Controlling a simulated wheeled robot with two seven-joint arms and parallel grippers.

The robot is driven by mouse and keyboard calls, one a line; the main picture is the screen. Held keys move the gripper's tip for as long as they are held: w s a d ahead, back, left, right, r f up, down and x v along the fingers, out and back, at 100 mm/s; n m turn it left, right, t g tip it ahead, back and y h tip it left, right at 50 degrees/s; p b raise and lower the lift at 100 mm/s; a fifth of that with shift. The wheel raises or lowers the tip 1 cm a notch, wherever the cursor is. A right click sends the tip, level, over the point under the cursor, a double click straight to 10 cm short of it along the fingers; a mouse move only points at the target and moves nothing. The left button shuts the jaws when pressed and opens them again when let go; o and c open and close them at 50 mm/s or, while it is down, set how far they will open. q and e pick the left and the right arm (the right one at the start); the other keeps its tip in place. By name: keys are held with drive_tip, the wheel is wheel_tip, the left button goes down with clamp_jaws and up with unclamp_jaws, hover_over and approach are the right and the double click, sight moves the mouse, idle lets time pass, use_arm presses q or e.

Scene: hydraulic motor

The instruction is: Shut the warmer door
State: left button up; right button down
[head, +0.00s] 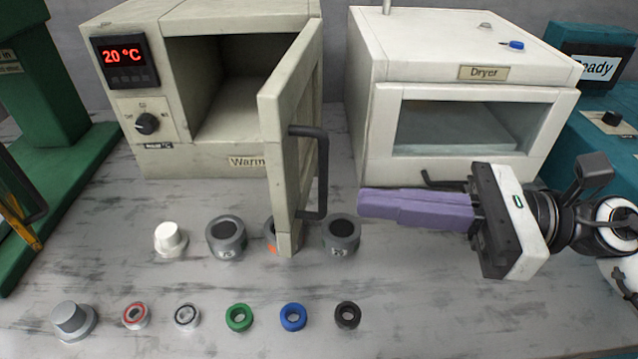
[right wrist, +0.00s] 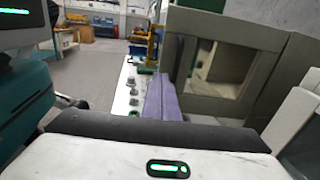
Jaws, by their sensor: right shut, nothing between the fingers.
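The warmer (head: 190,70) stands at the back left, with a red 20 °C readout. Its door (head: 287,140) is wide open, hinged on the right and swung out toward the front. The dark door handle (head: 318,175) is on the door's right-facing side. My right gripper (head: 362,204), with purple fingers, is shut and empty. It points left, its tips just right of the handle's lower part; I cannot tell whether they touch. In the right wrist view, the purple fingers (right wrist: 161,98) point toward the open warmer door (right wrist: 228,75). My left gripper is not in view.
The dryer (head: 470,90), its door closed, stands right of the warmer. Grey cylinders (head: 226,237), a white knob-shaped part (head: 170,238) and several rings (head: 239,317) lie on the table in front. A grey cylinder (head: 341,235) sits close below the gripper. A green press (head: 55,130) stands at left.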

sight(287, 193)
drive_tip(key=a+p, duration=0.1)
drive_tip(key=a, duration=0.2)
drive_tip(key=w+a+p, duration=0.1)
drive_tip(key=a, duration=0.2)
drive_tip(key=shift+w+a+r, duration=0.1)
drive_tip(key=shift+r, duration=0.1)
drive_tip(key=shift+w+a+f, duration=0.15)
drive_tip(key=shift+a+f, duration=0.05)
drive_tip(key=shift+a, duration=0.4)
